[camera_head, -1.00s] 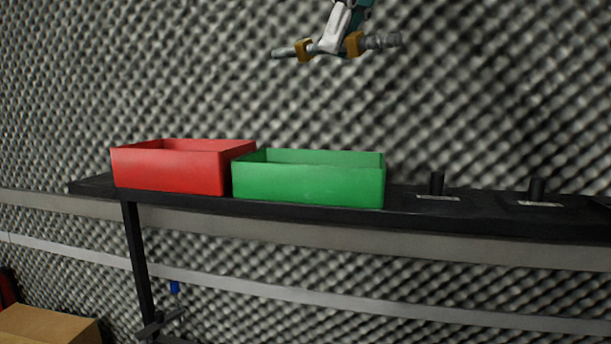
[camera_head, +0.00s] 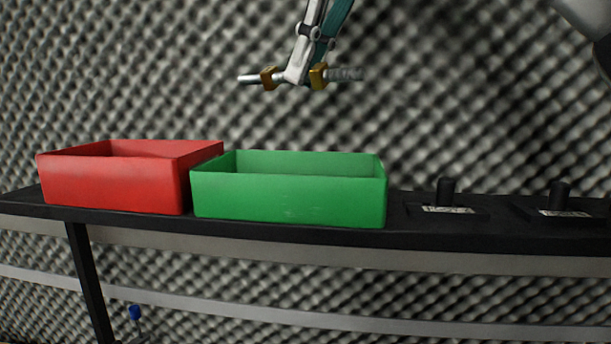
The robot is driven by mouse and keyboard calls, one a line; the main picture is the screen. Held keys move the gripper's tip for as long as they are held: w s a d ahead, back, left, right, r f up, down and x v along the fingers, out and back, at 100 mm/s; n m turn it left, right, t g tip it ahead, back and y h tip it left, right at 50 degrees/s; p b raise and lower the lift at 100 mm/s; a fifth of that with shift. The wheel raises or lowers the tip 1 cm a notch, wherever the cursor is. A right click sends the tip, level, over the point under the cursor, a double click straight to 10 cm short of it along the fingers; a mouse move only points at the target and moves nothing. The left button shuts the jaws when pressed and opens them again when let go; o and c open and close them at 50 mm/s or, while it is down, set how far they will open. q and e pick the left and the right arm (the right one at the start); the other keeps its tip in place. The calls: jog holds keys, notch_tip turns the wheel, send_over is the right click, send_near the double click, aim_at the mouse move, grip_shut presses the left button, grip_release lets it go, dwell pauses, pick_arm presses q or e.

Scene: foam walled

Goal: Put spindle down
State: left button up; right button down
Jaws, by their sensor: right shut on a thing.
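The spindle (camera_head: 345,74) is a grey metal rod, thinner and smooth at its left end and ribbed or threaded at its right end. It lies level across the picture, in the air above the green box (camera_head: 290,200). My right gripper (camera_head: 294,77) comes down from the top and is shut on the spindle around its middle, with brownish-yellow pieces to either side. The gripper partly hides the rod. The green box is open at the top, and its floor is hidden by its front wall. My left gripper is not in view.
A red open box (camera_head: 115,185) stands left of the green box, close beside it. Both stand on a narrow black table (camera_head: 440,232). A foam wall is behind.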

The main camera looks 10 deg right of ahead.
notch_tip(320, 180, down, 15)
jog(key=shift+r, duration=0.2)
dwell(0.3)
jog(key=shift+f, duration=0.1)
jog(key=c, duration=2.2)
grip_release()
jog(key=shift+o, duration=0.5)
jog(key=shift+d+r, duration=0.1)
jog(key=shift+r, duration=0.25)
jog(key=v, duration=1.1)
jog(key=shift+r, duration=0.25)
jog(key=shift+s+d, duration=0.1)
